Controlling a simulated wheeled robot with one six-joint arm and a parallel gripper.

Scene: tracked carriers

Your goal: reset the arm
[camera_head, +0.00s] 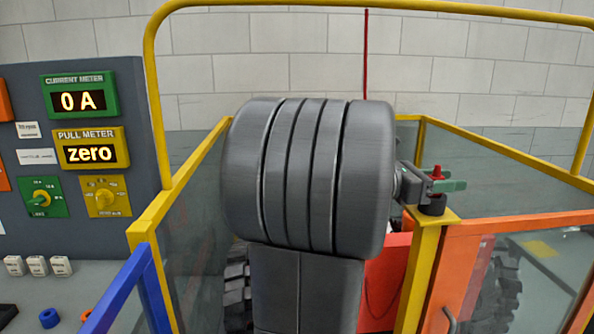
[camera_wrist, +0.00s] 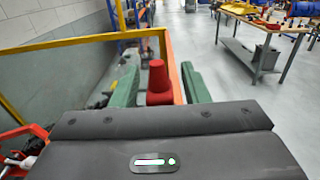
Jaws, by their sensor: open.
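My arm fills the middle of the head view as a large dark grey, ribbed link, and it hides what lies behind it. My gripper (camera_head: 448,185) is at the right of that link, above the corner of the yellow fence, with green fingers. In the wrist view my gripper (camera_wrist: 159,72) is open, one green finger on each side of a red knob (camera_wrist: 158,83). A gap shows between the knob and the right finger; the left finger is close to it. In the head view the red knob (camera_head: 437,172) shows just beside the fingers.
A yellow fence post (camera_head: 424,262) and an orange gate (camera_head: 462,270) stand below my gripper. A panel (camera_head: 115,180) at left has a current meter (camera_head: 80,98) reading 0 A and a pull meter (camera_head: 89,150) reading zero. A workbench (camera_wrist: 262,55) stands far right.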

